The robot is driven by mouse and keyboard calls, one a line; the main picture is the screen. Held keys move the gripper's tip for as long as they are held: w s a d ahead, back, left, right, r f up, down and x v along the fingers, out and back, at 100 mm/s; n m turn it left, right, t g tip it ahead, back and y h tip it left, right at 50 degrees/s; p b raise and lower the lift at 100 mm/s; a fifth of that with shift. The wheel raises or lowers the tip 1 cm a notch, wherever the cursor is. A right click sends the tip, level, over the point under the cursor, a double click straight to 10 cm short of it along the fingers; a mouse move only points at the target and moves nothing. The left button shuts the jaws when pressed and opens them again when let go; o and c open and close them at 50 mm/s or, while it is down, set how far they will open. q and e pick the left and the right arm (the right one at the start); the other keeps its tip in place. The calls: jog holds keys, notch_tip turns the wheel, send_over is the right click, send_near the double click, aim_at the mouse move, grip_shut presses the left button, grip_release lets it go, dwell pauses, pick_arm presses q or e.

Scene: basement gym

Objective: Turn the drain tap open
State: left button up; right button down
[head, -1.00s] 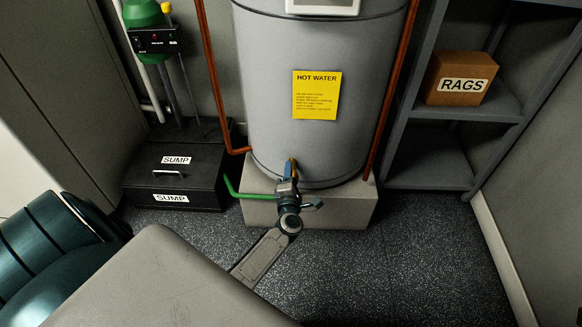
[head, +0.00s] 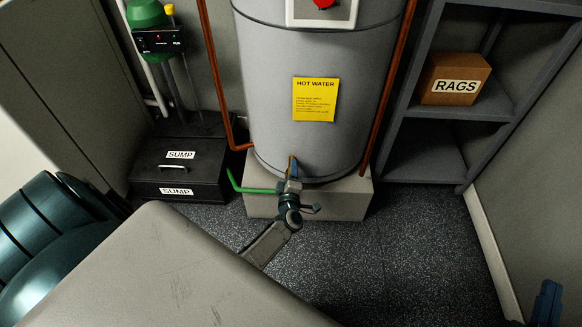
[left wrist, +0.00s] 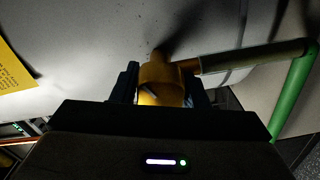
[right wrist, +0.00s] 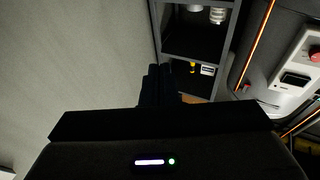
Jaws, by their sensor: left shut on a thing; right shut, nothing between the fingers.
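The drain tap shows in the left wrist view as a brass-yellow body (left wrist: 160,80) with a stub running right to a bent green piece (left wrist: 296,85). In the head view the green piece (head: 250,190) sticks out left at the foot of the grey hot water tank (head: 300,140). My left gripper (head: 291,168) is at the tap, low on the tank front. Its fingers (left wrist: 158,86) are shut on the brass body, one on each side, and hide part of it. My right gripper (head: 548,290) is at the lower right, apart from the tap. Its fingers (right wrist: 160,84) are together and empty.
The tank stands on a pale block (head: 345,200). Copper pipes (head: 217,85) run beside it. A black sump box (head: 180,190) is at left, shelves (head: 420,150) with a rags box (head: 455,82) at right. The speckled floor (head: 420,250) between is clear.

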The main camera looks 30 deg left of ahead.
pick_arm(q)
jog(key=shift+r+m+p, duration=0.1)
jog(key=shift+m+p, duration=0.55)
jog(key=shift+m, duration=0.15)
jog(key=shift+m+p, duration=0.65)
jog(key=shift+m, duration=0.35)
pick_arm(e)
jog(key=s+a+f+g, duration=0.1)
jog(key=s+f+g, duration=0.3)
jog(key=f, duration=0.4)
jog(key=s+f+g, duration=0.4)
jog(key=f+g, duration=0.2)
jog(key=f, duration=0.1)
jog(key=shift+a+f+m+g, duration=0.3)
jog(key=shift+a+f, duration=0.05)
jog(key=shift+s, duration=0.1)
pick_arm(q)
jog(key=o, duration=1)
jog(key=shift+c, duration=0.2)
jog(key=p+v, duration=0.1)
jog(key=v, duration=0.9)
jog(key=shift+s+d, duration=0.2)
jog(key=shift+s, duration=0.15)
pick_arm(e)
jog(key=shift+s+d+g, duration=0.2)
jog(key=shift+s+g, duration=0.25)
jog(key=shift+g, duration=0.25)
